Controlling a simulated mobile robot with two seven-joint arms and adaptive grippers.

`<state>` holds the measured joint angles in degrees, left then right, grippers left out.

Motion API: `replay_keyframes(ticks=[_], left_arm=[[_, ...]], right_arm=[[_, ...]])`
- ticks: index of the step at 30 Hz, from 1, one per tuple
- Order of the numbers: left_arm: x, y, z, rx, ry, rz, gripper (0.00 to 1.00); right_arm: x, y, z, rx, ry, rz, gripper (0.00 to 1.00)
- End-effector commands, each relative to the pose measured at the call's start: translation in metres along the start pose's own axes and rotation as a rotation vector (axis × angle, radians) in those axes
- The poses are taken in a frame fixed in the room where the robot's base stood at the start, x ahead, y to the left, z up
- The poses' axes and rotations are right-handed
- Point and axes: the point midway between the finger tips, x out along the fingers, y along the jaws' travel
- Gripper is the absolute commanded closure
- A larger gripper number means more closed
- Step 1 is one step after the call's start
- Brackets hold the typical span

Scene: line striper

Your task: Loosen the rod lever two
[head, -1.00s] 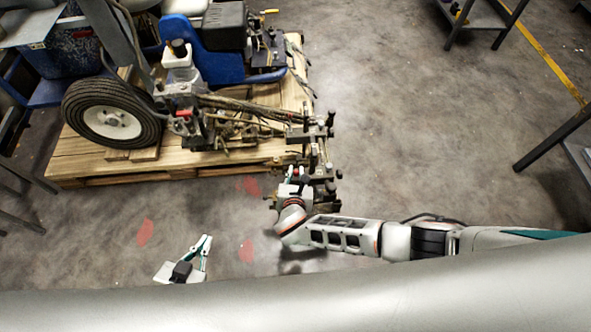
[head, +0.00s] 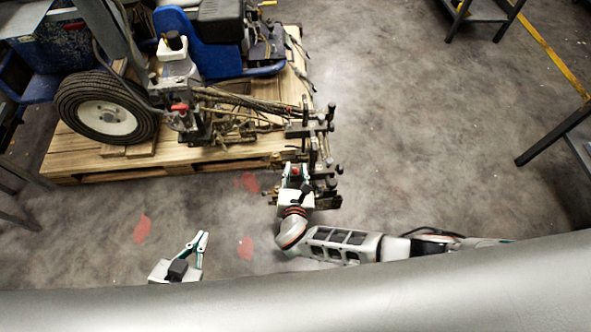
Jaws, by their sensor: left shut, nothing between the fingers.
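The line striper (head: 196,62) stands on a wooden pallet (head: 110,168). Its rod and clamp assembly (head: 312,130) sticks out past the pallet's right end, with several dark levers and knobs. I cannot tell which one is rod lever two. My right gripper (head: 294,172) is at the lower left of this assembly, pointing away from me, by a small red knob. Its fingers are small and mixed with the dark parts, so contact and opening are unclear. My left gripper (head: 200,240) is shut and empty over the floor, apart from the machine.
A black wheel (head: 62,105) with a white hub is at the machine's left. Red marks (head: 142,229) lie on the floor between my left gripper and the pallet. Dark metal tables (head: 555,135) stand at the right. The floor right of the assembly is clear.

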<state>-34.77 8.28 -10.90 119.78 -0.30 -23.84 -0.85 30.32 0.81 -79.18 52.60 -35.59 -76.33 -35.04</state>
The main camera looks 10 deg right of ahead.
Motion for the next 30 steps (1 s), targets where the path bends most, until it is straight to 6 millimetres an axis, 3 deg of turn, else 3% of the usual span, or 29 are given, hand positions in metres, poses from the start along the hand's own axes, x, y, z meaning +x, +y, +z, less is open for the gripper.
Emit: replay_keyframes(ticks=[14, 30], left_arm=[[0.001, 0.001, 0.002, 0.002, -0.002, 0.002, 1.0], [0.0, 0.001, 0.002, 0.0, -0.003, 0.001, 1.0]], right_arm=[[-0.002, 0.002, 0.005, 0.003, -0.001, 0.001, 0.7], [-0.026, 0.008, 0.071, 0.003, -0.001, 0.001, 0.7]])
